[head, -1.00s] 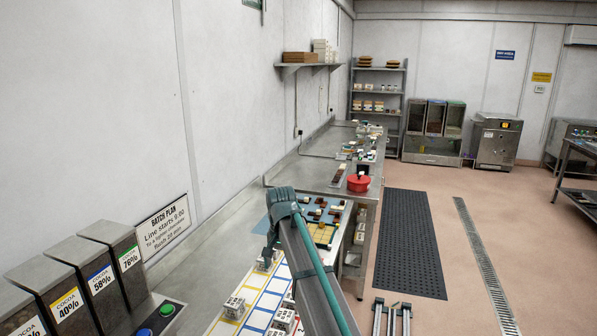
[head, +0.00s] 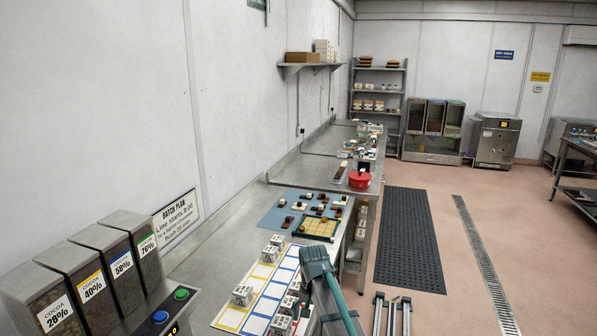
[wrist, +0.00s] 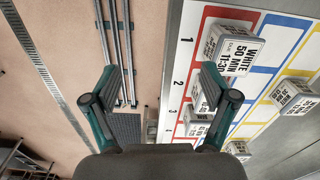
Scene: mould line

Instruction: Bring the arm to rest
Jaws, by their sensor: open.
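My arm (head: 330,275) shows in the head view at the lower middle, beside the right edge of the white mat with coloured lanes (head: 262,291). In the wrist view my gripper (wrist: 160,85) is open, its two teal and dark fingers well apart. Nothing is between the fingers. The gripper hangs over the counter's edge, with floor and metal rails below on one side and the mat on the other. A white labelled cube reading "WHITE 50 MIN" (wrist: 232,48) stands on the mat beside the right finger, and the finger appears apart from it.
Several white labelled cubes (head: 242,295) stand on the mat. Cocoa dispensers (head: 75,290) stand at the left.

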